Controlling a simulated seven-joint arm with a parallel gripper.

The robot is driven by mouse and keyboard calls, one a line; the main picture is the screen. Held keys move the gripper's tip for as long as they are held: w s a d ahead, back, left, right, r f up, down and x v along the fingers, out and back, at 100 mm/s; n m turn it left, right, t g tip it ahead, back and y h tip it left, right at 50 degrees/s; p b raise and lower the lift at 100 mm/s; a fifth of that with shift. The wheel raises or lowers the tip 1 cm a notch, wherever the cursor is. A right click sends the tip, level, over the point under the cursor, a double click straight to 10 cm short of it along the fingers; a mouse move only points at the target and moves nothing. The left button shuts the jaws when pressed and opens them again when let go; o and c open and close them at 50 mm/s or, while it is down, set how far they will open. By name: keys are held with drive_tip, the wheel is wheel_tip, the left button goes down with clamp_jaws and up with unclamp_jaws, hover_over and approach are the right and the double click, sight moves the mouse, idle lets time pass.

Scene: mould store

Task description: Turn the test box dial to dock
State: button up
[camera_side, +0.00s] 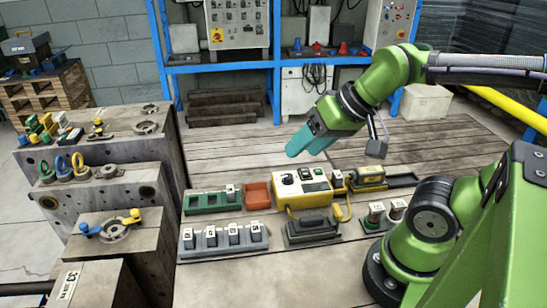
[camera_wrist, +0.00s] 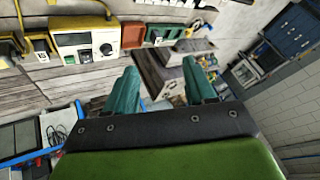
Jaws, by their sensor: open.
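The test box (camera_side: 318,186) is a cream and yellow case on the wooden table, with dark knobs and small markings on its top. It also shows at upper left in the wrist view (camera_wrist: 80,27), with a display window and a black dial (camera_wrist: 106,49). The dial's setting and lettering are too small to read. My gripper (camera_side: 296,148) has teal fingers and hangs above and behind the test box, apart from it. In the wrist view my gripper (camera_wrist: 160,66) is open with nothing between its fingers, and the dial lies left of them.
A red bin (camera_side: 257,196) and a green tray (camera_side: 205,203) stand left of the box. A grey rack (camera_side: 223,241) and a black holder (camera_side: 312,231) are in front. A yellow unit (camera_side: 368,175) stands right. Steel mould blocks (camera_side: 100,210) fill the left. The table behind is clear.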

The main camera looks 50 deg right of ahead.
drive_tip(key=w+d+f+g, duration=0.1)
drive_tip(key=w+d, duration=0.1)
drive_tip(key=w, duration=0.1)
drive_tip(key=n+g+h, duration=0.2)
drive_tip(key=n+g, duration=0.4)
drive_tip(key=n, duration=1.5)
hover_over(288, 176)
drive_tip(key=f, duration=0.1)
wheel_tip(288, 176, down, 16)
drive_tip(key=shift+f, duration=0.15)
clamp_jaws()
